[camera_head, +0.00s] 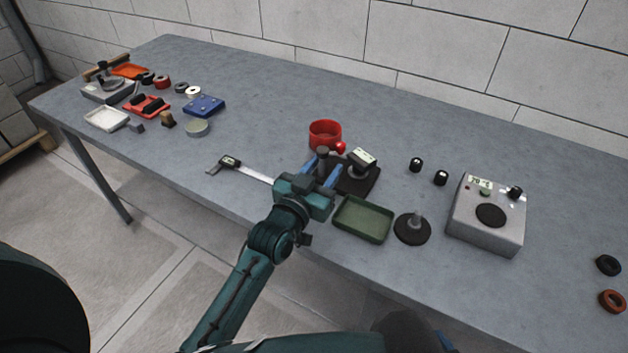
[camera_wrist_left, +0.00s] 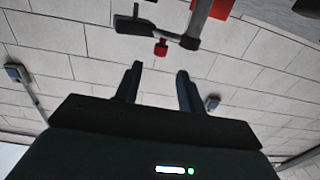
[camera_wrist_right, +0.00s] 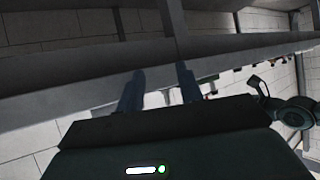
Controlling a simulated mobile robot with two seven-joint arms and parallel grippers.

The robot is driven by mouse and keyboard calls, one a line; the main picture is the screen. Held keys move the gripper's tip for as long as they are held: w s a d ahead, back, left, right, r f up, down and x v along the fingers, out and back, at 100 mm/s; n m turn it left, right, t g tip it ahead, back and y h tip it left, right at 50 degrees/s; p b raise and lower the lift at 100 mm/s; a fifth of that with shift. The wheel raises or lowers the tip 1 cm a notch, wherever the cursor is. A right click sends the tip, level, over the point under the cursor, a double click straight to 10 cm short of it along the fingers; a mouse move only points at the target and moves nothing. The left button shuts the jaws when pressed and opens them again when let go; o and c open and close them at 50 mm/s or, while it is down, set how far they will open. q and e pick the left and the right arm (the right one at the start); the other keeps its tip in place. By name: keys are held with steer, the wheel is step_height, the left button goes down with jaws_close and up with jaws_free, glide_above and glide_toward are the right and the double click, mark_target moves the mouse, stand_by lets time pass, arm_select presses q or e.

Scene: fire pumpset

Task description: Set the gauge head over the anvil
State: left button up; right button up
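The gauge stand has a black base (camera_head: 358,182), a dark upright post (camera_head: 323,158) and a gauge head (camera_head: 362,159) with a pale display. A red knob (camera_head: 340,148) sits beside the post top. The anvil cannot be made out clearly. My left gripper (camera_head: 322,168) is open, its blue fingers apart near the post. In the left wrist view its fingers (camera_wrist_left: 157,75) show empty space between them, with the stand's post and arm (camera_wrist_left: 190,40) beyond the tips. My right gripper (camera_wrist_right: 160,75) is open and empty, near the table's edge in its wrist view.
A caliper (camera_head: 240,168) lies left of my left gripper. A green tray (camera_head: 363,219), a black round stand (camera_head: 412,229) and a grey tester box (camera_head: 487,216) are to the right. Small parts crowd the far left.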

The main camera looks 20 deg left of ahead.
arm_select(q)
steer(key=v, duration=0.4)
